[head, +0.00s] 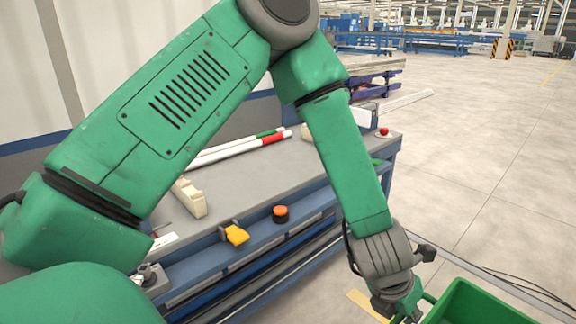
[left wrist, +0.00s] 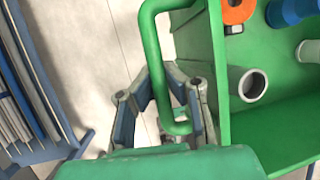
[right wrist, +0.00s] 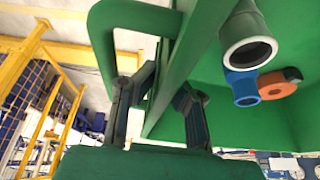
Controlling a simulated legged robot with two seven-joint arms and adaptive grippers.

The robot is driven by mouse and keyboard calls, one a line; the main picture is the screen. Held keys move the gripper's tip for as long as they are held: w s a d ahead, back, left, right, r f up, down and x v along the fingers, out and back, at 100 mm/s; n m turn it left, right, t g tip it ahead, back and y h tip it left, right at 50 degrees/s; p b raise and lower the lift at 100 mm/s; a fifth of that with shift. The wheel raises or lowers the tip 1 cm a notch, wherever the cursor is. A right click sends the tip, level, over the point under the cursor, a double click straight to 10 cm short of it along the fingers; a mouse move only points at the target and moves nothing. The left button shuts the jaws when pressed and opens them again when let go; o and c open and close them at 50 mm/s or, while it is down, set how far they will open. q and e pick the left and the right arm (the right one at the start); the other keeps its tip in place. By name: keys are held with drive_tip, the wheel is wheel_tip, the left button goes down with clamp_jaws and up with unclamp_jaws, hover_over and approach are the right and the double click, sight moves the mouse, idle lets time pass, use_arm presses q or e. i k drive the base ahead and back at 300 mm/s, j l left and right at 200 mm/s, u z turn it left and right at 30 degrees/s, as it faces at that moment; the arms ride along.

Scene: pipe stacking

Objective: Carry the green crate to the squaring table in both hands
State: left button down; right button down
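The green crate (head: 475,305) shows at the lower right of the head view, cut off by the frame edge. My left gripper (head: 405,300) is at its near handle. In the left wrist view the fingers (left wrist: 163,85) close around the green handle (left wrist: 152,45) beside the crate wall. The crate holds a grey pipe (left wrist: 247,88), an orange ring (left wrist: 238,12) and blue pieces (right wrist: 243,88). The squaring table (head: 240,170) stands left of the crate, partly behind my left arm.
Cables (head: 500,282) run on the floor. Open floor (head: 480,150) lies at right.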

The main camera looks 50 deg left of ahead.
sight(271, 170)
drive_tip(key=i, duration=1)
drive_tip(key=i+l+u, duration=0.1)
drive_tip(key=i+u, duration=0.2)
drive_tip(key=i, duration=0.4)
drive_tip(key=u, duration=2.2)
drive_tip(key=i+u, duration=0.1)
drive_tip(key=u, duration=0.45)
drive_tip(key=i+l, duration=1)
drive_tip(key=i, duration=0.25)
